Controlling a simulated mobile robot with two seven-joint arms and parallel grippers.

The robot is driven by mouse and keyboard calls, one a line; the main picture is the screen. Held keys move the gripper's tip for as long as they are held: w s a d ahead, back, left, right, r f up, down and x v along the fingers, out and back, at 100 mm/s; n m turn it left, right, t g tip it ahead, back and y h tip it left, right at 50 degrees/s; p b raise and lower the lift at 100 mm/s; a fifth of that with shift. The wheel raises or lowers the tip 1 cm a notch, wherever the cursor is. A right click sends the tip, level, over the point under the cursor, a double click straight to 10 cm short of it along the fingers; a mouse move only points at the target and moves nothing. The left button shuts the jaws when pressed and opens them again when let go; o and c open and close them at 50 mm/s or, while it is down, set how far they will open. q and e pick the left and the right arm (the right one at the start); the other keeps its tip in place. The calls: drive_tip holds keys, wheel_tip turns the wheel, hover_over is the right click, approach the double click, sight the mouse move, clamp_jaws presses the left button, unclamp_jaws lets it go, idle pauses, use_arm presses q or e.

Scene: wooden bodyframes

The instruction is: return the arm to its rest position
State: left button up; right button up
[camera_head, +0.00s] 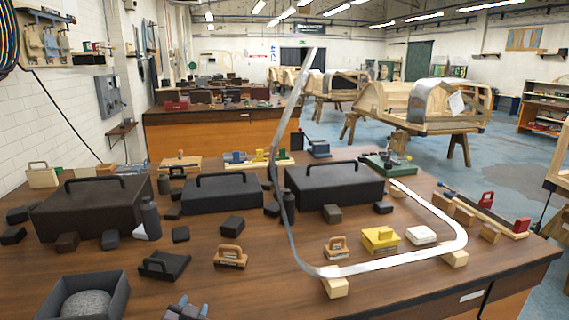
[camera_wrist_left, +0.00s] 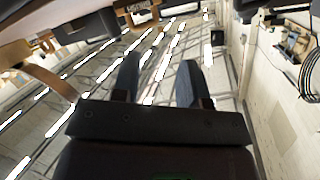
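The fingertips of my left gripper (camera_head: 187,309) show as small dark bluish shapes at the bottom edge of the head view, in front of the table's near side. The rest of that arm is out of the picture. In the left wrist view the same gripper (camera_wrist_left: 158,72) has its two dark fingers apart, with nothing between them. Beyond the fingers are the bright ceiling lights and a pale wall. My right gripper and arm do not show in the head view.
The brown wooden table (camera_head: 290,262) fills the foreground. A dark open tray (camera_head: 117,290) with a grey rounded thing lies left of the fingertips. Black cases (camera_head: 335,185), several small blocks and a tall bent metal strip (camera_head: 352,269) stand on the table.

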use_arm(q)
drive_tip(key=s+a+f+n+g, duration=0.1)
drive_tip(key=s+a+f, duration=0.1)
drive_tip(key=s+f, duration=0.3)
drive_tip(key=s+a+f+n+g, duration=0.1)
drive_tip(key=s+f, duration=0.4)
drive_tip(key=s, duration=0.7)
drive_tip(key=s+a+f+n+g, duration=0.1)
drive_tip(key=s+a+f, duration=0.2)
drive_tip(key=s+f, duration=0.2)
drive_tip(key=s, duration=0.3)
drive_tip(key=shift+s+a+n, duration=0.3)
